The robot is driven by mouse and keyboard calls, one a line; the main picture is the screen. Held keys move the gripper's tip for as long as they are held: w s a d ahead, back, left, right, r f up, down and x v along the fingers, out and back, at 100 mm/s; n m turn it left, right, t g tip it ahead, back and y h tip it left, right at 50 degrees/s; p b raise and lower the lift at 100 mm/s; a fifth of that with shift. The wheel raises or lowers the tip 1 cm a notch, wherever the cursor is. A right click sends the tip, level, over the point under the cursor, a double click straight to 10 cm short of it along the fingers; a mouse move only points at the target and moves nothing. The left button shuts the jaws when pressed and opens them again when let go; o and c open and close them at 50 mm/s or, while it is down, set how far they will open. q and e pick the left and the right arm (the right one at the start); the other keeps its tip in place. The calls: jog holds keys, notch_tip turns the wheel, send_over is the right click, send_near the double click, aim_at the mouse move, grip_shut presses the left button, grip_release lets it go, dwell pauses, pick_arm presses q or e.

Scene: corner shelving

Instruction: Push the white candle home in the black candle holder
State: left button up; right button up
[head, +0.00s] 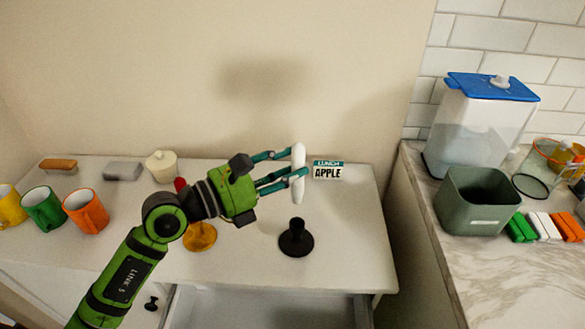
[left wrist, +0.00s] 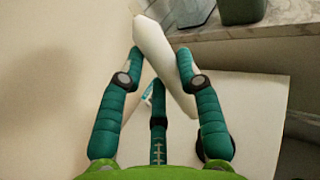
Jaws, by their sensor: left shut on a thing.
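The white candle (head: 298,154) is upright in the fingers of my left gripper (head: 297,165). It is clear of the tabletop and tilts only slightly in the head view. The black candle holder (head: 296,241) stands on the white cabinet top, in front of and below the candle, with no candle in it. In the left wrist view, the candle (left wrist: 160,50) lies between the teal fingers of my left gripper (left wrist: 159,62). A dark shape behind the right finger there may be the holder, mostly hidden. My right gripper is in neither view.
A LUNCH APPLE sign (head: 328,171) stands close right of the candle. An orange-yellow holder (head: 201,237) is partly behind my arm. Mugs (head: 86,211) stand at left. An open drawer (head: 260,307) is below the front edge. A green bin (head: 476,205) stands on the right counter.

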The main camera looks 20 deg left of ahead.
aim_at(294, 202)
pick_arm(q)
notch_tip(294, 202, down, 6)
jog(key=b, duration=0.4)
jog(key=shift+b, duration=0.3)
jog(key=shift+r+p, duration=0.15)
jog(key=shift+p, duration=0.2)
dwell(1.5)
jog(key=shift+f+b, duration=1.05)
jog(key=shift+f, duration=0.3)
jog(key=shift+s+d+f+b, duration=0.1)
jog(key=shift+d+f+b, duration=0.15)
jog(key=shift+b, duration=0.05)
jog(key=shift+s+d+f, duration=0.1)
jog(key=shift+d+f, duration=0.05)
jog(key=shift+d, duration=0.05)
dwell(0.3)
